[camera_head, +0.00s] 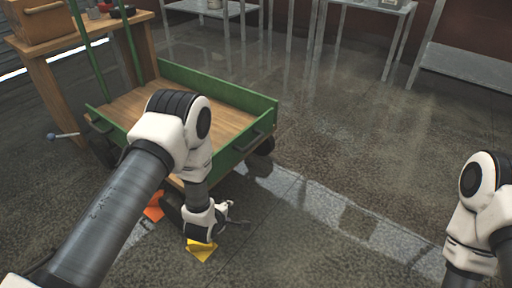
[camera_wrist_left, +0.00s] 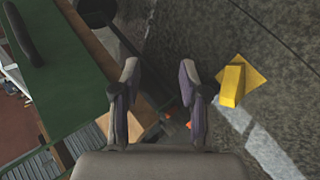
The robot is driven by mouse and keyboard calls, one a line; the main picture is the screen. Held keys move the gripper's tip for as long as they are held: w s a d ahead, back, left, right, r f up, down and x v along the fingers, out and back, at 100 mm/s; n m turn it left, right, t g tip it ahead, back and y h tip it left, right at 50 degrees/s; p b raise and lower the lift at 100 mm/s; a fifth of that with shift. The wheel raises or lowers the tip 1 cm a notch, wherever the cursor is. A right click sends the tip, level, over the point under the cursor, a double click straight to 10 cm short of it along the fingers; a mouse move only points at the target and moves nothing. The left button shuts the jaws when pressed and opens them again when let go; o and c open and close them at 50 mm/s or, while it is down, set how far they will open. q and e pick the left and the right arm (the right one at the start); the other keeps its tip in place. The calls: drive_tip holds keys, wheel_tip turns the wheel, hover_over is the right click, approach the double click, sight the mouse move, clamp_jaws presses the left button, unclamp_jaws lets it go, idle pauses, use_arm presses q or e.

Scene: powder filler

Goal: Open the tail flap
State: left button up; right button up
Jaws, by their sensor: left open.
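A green cart (camera_head: 215,82) with a wooden bed stands left of centre in the head view. Its near right end panel (camera_head: 268,118), likely the tail flap, is upright and carries a dark handle (camera_head: 252,141). The left wrist view shows a green panel (camera_wrist_left: 68,75) with a dark handle (camera_wrist_left: 24,32) at left. My left gripper (camera_head: 236,214) is low, in front of the cart's near corner. In the wrist view its fingers (camera_wrist_left: 158,92) are apart, right of the green panel, with nothing seen held. My right arm shows at the right edge; its gripper is out of view.
A yellow block (camera_head: 201,250) lies on the floor below my left gripper, also seen in the wrist view (camera_wrist_left: 233,85). An orange piece (camera_head: 154,207) is beside my left arm. A wooden table (camera_head: 50,58) stands at upper left. Floor right of the cart is clear.

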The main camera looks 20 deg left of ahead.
use_arm(q)
drive_tip(key=w+r+n+t+b, duration=0.1)
drive_tip(key=w+r+n+t, duration=0.2)
drive_tip(key=w, duration=0.6)
drive_tip(key=n+t+b, duration=0.2)
drive_tip(key=n+t, duration=0.1)
approach(254, 144)
drive_tip(key=x, duration=0.3)
drive_tip(key=shift+w+a+f, duration=0.25)
drive_tip(key=shift+w, duration=0.05)
drive_tip(key=b+x, duration=0.4)
drive_tip(key=x, duration=0.3)
drive_tip(key=shift+d, duration=0.1)
drive_tip(key=shift+w+b, duration=0.25)
drive_tip(key=shift+b, duration=0.05)
use_arm(e)
wheel_tip(254, 144, down, 8)
drive_tip(key=shift+w, duration=0.15)
use_arm(q)
clamp_jaws()
use_arm(e)
drive_tip(key=shift+f, duration=0.1)
